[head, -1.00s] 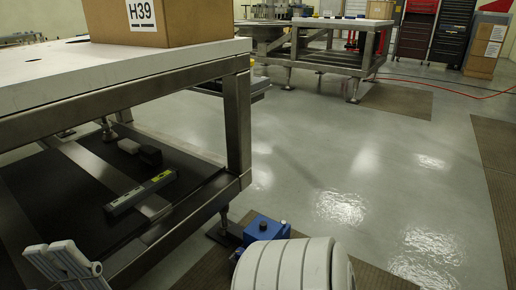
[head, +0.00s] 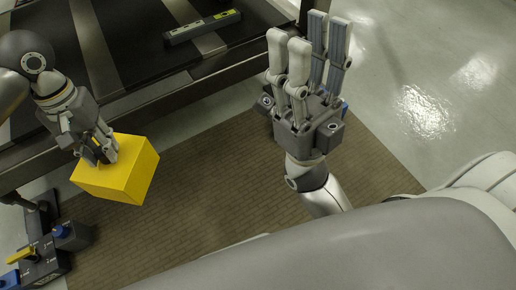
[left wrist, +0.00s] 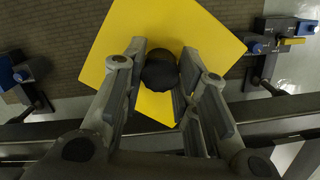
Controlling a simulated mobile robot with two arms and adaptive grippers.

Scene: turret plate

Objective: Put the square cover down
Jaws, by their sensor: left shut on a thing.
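The square cover (head: 128,172) is a yellow box-like piece at the left of the head view, held up over the floor and tilted. My left gripper (head: 98,150) is shut on its top. In the left wrist view the cover's flat yellow face (left wrist: 222,45) fills the upper middle, and a round black knob (left wrist: 160,72) stands between the fingers of the left gripper (left wrist: 157,82). My right gripper (head: 308,50) is open and empty, its fingers pointing up in the head view. The cover's far sides are hidden.
A metal-framed table's lower black shelf (head: 130,70) with a grey bar-shaped tool (head: 203,27) lies behind. A brown mat (head: 215,195) covers open floor between the grippers. A dark foot with blue knobs (head: 45,255) stands at lower left.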

